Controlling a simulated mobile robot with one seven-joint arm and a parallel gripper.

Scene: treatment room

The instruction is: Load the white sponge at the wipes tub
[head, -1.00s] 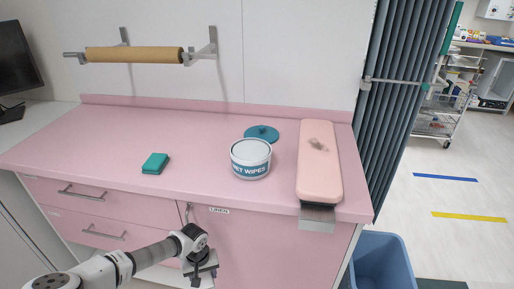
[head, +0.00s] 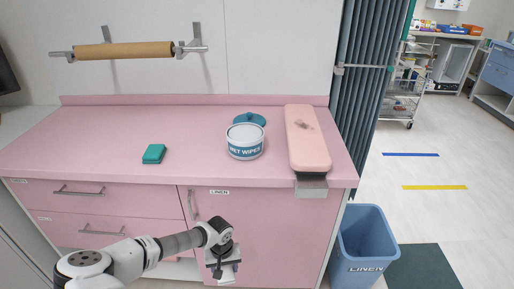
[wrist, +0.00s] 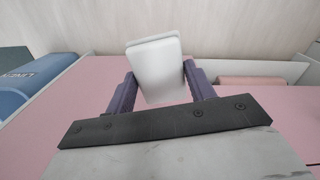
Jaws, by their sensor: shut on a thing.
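My gripper (head: 224,264) is low in front of the pink cabinet, below the counter top. In the wrist view its purple fingers (wrist: 158,92) are shut on the white sponge (wrist: 156,66), a pale block standing up between them. The wipes tub (head: 244,144), a white round tub with a teal "WET WIPES" label, stands on the counter, above and beyond my gripper. Its top looks open, and its contents cannot be made out. A teal lid (head: 250,119) lies just behind it.
A teal sponge (head: 154,153) lies left on the pink counter (head: 100,130). A long pink padded board (head: 307,138) lies right of the tub. A blue linen bin (head: 366,250) stands on the floor at right. The counter between sponge and tub is clear.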

